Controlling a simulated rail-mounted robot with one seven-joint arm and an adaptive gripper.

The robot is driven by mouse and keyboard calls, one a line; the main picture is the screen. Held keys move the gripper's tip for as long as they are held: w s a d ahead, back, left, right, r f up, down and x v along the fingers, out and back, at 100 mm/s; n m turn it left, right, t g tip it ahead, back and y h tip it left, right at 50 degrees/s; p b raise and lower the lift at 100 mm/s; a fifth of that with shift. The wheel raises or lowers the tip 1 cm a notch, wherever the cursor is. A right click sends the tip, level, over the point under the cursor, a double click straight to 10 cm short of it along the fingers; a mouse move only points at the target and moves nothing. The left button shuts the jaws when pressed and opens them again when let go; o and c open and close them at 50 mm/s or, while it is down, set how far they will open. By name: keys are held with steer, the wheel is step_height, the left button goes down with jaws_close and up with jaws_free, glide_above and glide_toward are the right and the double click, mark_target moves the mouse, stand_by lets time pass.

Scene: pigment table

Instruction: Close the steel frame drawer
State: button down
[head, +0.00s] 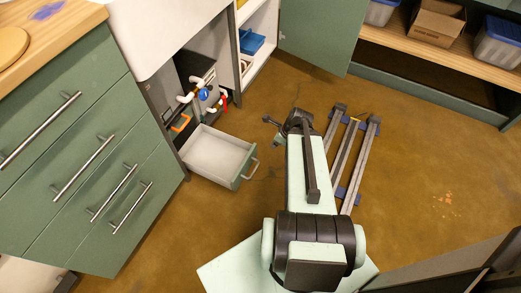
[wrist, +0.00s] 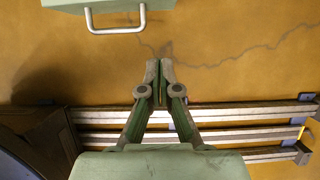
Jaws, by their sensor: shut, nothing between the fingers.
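The drawer (head: 214,152) is pulled out from the open cabinet under the sink in the head view. It has a pale, empty-looking tray, a green front and a metal bar handle (head: 252,169). In the wrist view its green front edge (wrist: 108,4) and handle (wrist: 115,30) show at the top left. My gripper (head: 268,120) is to the right of the drawer in the head view, apart from it. In the wrist view my gripper (wrist: 160,68) is shut and empty, with its fingertips below and right of the handle.
Green drawers with long bar handles (head: 83,168) stand closed at the left. White pipes with a blue valve (head: 203,94) sit behind the open drawer. A green cabinet door (head: 318,35) stands open at the back. Rails (head: 349,160) lie on the brown floor; floor between gripper and drawer is clear.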

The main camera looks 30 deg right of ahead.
steer(key=b, duration=0.5)
glide_toward(254, 153)
step_height(254, 153, down, 5)
steer(key=s+d, duration=0.1)
steer(key=s, duration=0.1)
steer(key=shift+w+a+r+b, duration=0.15)
steer(key=shift+w+a, duration=0.15)
steer(key=shift+w, duration=0.25)
steer(key=shift+w+a+r+b, duration=0.15)
steer(key=shift+w+a, duration=0.1)
steer(key=shift+w, duration=0.3)
steer(key=shift+w+a+r+b, duration=0.15)
steer(key=shift+w+a, duration=0.15)
steer(key=shift+w, duration=0.25)
